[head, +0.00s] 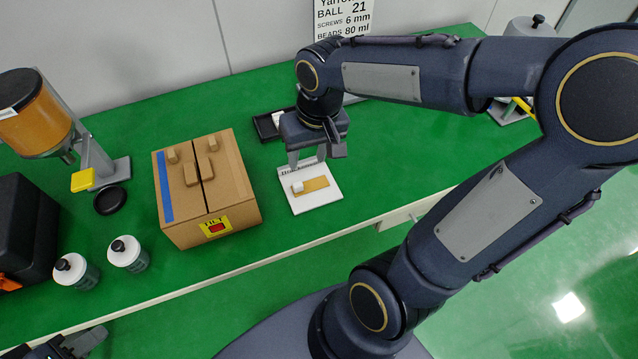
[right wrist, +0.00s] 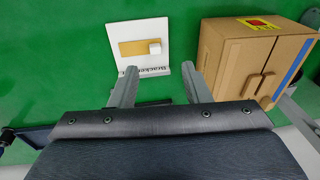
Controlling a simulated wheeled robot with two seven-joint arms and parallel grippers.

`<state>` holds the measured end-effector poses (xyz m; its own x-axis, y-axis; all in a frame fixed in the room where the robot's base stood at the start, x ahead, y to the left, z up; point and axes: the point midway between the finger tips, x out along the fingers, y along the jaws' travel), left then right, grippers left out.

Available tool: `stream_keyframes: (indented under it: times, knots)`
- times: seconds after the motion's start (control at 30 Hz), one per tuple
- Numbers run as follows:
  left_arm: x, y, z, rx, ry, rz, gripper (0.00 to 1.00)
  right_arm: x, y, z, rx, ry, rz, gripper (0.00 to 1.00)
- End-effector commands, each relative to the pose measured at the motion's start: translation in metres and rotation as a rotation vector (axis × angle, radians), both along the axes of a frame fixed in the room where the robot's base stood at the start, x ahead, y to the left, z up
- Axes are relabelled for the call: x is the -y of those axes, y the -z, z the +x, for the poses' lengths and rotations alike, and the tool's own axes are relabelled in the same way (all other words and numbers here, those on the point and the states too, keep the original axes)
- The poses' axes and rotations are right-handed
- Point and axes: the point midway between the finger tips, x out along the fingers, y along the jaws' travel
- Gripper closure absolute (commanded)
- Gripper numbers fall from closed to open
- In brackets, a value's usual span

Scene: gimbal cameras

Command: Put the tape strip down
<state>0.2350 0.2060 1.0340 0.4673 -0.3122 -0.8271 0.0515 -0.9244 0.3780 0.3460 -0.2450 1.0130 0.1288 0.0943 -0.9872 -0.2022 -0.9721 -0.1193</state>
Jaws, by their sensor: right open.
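A tan strip (head: 317,184), which may be the tape strip, lies flat on a white board (head: 310,203) with a small white block (head: 297,187) at its left end. The strip also shows in the right wrist view (right wrist: 132,48). A blue strip (head: 164,186) lies along the left of the cardboard box's top. My right gripper (head: 307,164) is open and empty, its fingers pointing down just behind the strip, near the board's lettered edge. My left gripper (head: 72,346) is partly in view at the bottom left; its jaws are unclear.
The closed cardboard box (head: 235,195) stands left of the board. Two white-capped bottles (head: 128,254), a black dish (head: 110,201) and an orange dispenser (head: 35,112) are further left. A black tray (head: 268,126) is behind my right gripper. Green table right of the board is clear.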

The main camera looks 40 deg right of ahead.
Motion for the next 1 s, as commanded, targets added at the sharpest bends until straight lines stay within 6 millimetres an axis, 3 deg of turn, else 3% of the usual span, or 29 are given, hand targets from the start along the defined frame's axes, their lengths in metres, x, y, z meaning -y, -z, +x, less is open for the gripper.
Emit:
stream_keyframes:
  times: [0.1, 0.2, 0.33, 0.5, 1.0]
  knots:
    - [0.000, 0.000, 0.000, 0.000, 0.000, 0.000, 0.64, -0.008, -0.018, -0.045, 0.124, -0.011, 0.072, 0.57]
    - [0.000, 0.000, 0.000, 0.000, 0.000, 0.000, 0.64, -0.018, -0.023, -0.075, 0.220, -0.027, 0.131, 0.57]
    - [0.000, 0.000, 0.000, 0.000, 0.000, 0.000, 0.64, -0.030, -0.023, -0.099, 0.320, -0.044, 0.185, 0.57]
    - [0.000, 0.000, 0.000, 0.000, 0.000, 0.000, 0.64, -0.038, -0.022, -0.111, 0.378, -0.057, 0.216, 0.57]
    - [0.000, 0.000, 0.000, 0.000, 0.000, 0.000, 0.64, -0.039, -0.021, -0.111, 0.380, -0.057, 0.218, 0.57]
